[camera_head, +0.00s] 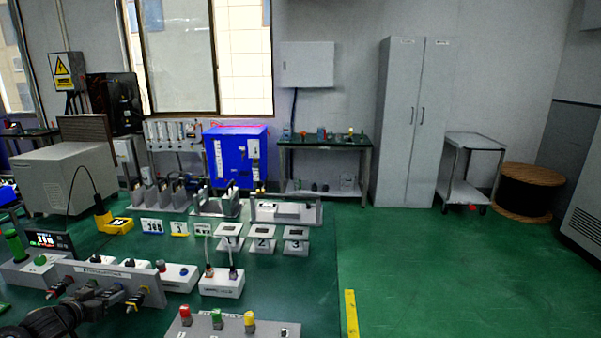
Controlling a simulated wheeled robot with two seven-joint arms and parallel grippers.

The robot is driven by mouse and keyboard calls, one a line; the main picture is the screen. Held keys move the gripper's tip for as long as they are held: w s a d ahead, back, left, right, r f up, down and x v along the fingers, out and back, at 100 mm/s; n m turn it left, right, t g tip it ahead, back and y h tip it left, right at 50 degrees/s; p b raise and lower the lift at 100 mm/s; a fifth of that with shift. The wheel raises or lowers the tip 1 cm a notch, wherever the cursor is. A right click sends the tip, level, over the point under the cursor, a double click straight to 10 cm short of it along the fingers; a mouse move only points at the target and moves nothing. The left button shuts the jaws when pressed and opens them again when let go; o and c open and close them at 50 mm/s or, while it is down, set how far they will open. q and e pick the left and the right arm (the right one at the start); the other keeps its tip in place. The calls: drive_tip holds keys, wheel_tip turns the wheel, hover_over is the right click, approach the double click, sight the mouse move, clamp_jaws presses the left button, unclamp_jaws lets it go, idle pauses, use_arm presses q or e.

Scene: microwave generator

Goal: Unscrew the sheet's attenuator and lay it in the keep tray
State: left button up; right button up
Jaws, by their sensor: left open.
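My left gripper (105,298) comes in from the lower left and is open. Its fingers are in front of a grey upright panel (85,270), close to the dark fittings there; contact cannot be told. Small fittings stick out of the panel, among them a red-ended one (62,288) and a yellow one (142,297). Which is the attenuator cannot be told. Small white cards (152,227) with dark printing stand behind; their text is too small to read surely. A grey tray-like holder (287,214) is at the bench's back; its label is unreadable. My right gripper is out of view.
Numbered stands (262,244) are right of the cards. A white box (221,284) with two upright cables stands before them. A block with red, green and yellow knobs (216,320) is at the front. A device with a lit display (48,241) is left. Green bench surface is clear at right.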

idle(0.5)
use_arm(q)
drive_tip(key=shift+p, duration=0.3)
clamp_jaws()
drive_tip(key=shift+s, duration=0.1)
drive_tip(key=shift+s+a+r+p, duration=0.1)
drive_tip(key=shift+s+p, duration=0.8)
drive_tip(key=shift+p, duration=0.15)
drive_tip(key=shift+s+a+p, duration=0.15)
drive_tip(key=shift+s+p, duration=1.6)
drive_tip(key=shift+s, duration=0.25)
